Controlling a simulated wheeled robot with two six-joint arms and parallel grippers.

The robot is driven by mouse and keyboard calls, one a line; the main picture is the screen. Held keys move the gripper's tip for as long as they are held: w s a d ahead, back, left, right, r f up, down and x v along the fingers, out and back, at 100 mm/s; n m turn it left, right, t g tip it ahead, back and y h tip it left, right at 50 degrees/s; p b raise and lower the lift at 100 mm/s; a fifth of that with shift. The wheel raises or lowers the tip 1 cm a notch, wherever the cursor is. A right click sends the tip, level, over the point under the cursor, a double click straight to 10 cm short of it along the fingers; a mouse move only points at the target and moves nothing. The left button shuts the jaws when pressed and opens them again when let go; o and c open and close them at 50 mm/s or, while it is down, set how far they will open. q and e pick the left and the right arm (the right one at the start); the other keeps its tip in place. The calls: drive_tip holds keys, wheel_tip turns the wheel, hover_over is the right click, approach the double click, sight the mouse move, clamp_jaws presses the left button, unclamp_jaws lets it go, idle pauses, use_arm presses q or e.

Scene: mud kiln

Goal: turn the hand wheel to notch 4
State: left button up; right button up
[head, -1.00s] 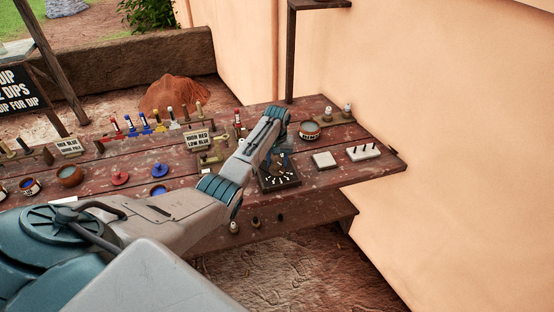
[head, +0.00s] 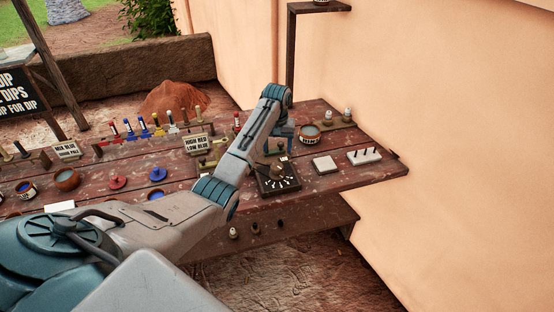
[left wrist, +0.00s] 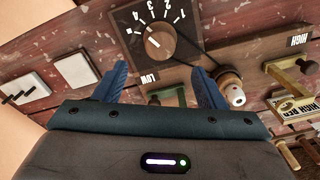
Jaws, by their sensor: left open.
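The hand wheel (head: 276,172) is a brown round knob on a dark square plate (head: 264,187) with white marks, near the front of the bench. In the left wrist view the wheel (left wrist: 160,46) sits on the dial plate (left wrist: 128,34) with white ticks and numbers. A short white mark shows on the wheel; I cannot tell which notch it points to. My left gripper (head: 282,142) is behind the plate, apart from the wheel. In the left wrist view the gripper (left wrist: 160,82) has its blue fingers spread, with nothing held. My right gripper is not in view.
A white square tile (head: 324,162) and a pale block with dark pegs (head: 364,156) stand to the right. A bowl (head: 309,134) stands behind them. A plaster wall (head: 430,120) bounds the right.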

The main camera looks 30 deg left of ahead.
use_arm(q)
drive_tip(key=shift+r, duration=1.3)
